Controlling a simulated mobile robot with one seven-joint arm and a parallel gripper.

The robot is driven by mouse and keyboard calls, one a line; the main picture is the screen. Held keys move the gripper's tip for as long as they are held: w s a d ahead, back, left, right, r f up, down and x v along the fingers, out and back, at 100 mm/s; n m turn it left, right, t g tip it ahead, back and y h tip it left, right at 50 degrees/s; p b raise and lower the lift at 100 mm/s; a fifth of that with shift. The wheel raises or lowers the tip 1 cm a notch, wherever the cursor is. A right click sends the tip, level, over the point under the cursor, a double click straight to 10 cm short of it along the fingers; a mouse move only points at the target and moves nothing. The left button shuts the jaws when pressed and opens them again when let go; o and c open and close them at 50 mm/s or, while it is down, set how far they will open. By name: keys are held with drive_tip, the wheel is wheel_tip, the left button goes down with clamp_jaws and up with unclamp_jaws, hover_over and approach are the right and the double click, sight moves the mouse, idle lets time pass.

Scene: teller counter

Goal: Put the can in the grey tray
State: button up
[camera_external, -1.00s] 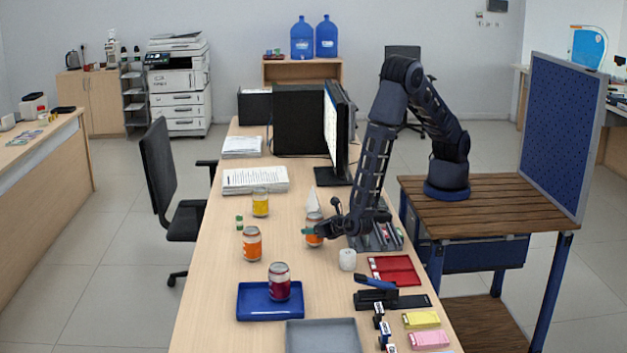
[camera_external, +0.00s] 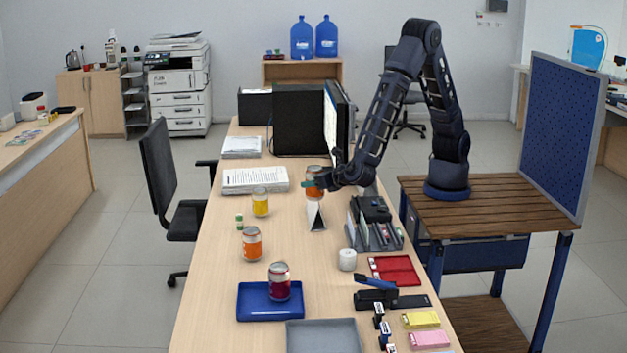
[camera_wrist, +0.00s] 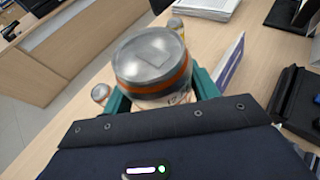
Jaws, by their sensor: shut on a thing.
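My gripper (camera_external: 311,184) is shut on an orange can (camera_external: 314,178) and holds it above the counter, near the monitor. In the wrist view the can (camera_wrist: 150,62) sits upright between the teal fingers, its silver lid toward the camera. The grey tray (camera_external: 322,338) lies at the near end of the counter, partly cut off by the picture's lower edge, and looks empty. A second orange can (camera_external: 252,244), a yellow can (camera_external: 260,202) and a red can (camera_external: 279,281) also stand in view. The red can is in the blue tray (camera_external: 250,310).
A white sign (camera_external: 316,217) stands below the held can. A desk organizer (camera_external: 376,237), a white cup-like object (camera_external: 347,260), a red tray (camera_external: 394,270) and a stapler (camera_external: 376,294) line the right side. The counter's middle left is mostly clear.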

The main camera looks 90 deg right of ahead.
drive_tip(key=shift+r, duration=0.25)
drive_tip(key=shift+w+a, duration=0.1)
drive_tip(key=shift+a, duration=0.15)
drive_tip(key=w+a+n+t+y, duration=0.15)
drive_tip(key=w+a, duration=0.25)
drive_tip(key=a, duration=0.9)
drive_tip(key=n+t+y, duration=0.3)
drive_tip(key=n+y, duration=0.5)
hover_over(322, 344)
wheel_tip(322, 344, down, 19)
drive_tip(key=shift+f, duration=0.15)
drive_tip(key=shift+f, duration=0.1)
drive_tip(key=o, duration=1.2)
